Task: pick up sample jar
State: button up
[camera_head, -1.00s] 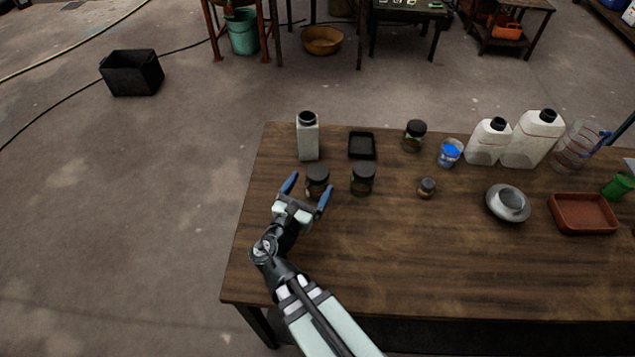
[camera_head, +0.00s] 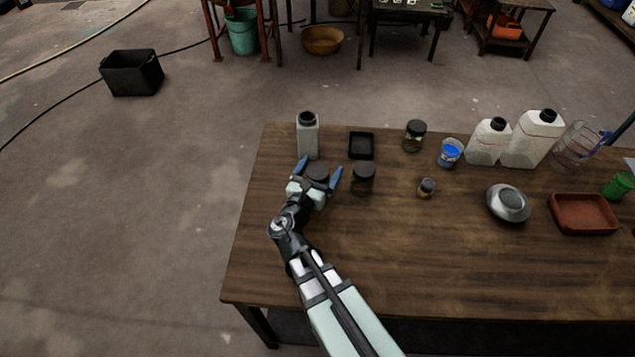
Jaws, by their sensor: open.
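Several dark-lidded glass jars stand on the wooden table; the frames do not show which one is the sample jar. One jar (camera_head: 317,172) stands at the left, with its dark lid showing between the blue fingertips of my gripper (camera_head: 319,170). The gripper is open, with one finger on each side of this jar, and its palm hides the jar's lower part. Whether the fingers touch it I cannot tell. A second jar (camera_head: 363,180) stands just right of the right finger. A third jar (camera_head: 414,136) stands further back, and a small jar (camera_head: 426,188) stands to the right.
A grey bottle (camera_head: 308,138) stands close behind the gripper, beside a black tray (camera_head: 361,146). A blue-labelled cup (camera_head: 450,153), white jugs (camera_head: 487,142), a metal dish (camera_head: 508,203) and a brown tray (camera_head: 584,214) occupy the right. The table's (camera_head: 400,260) front is clear.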

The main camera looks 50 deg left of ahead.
jog(key=c, duration=1.1)
jog(key=shift+r, duration=0.15)
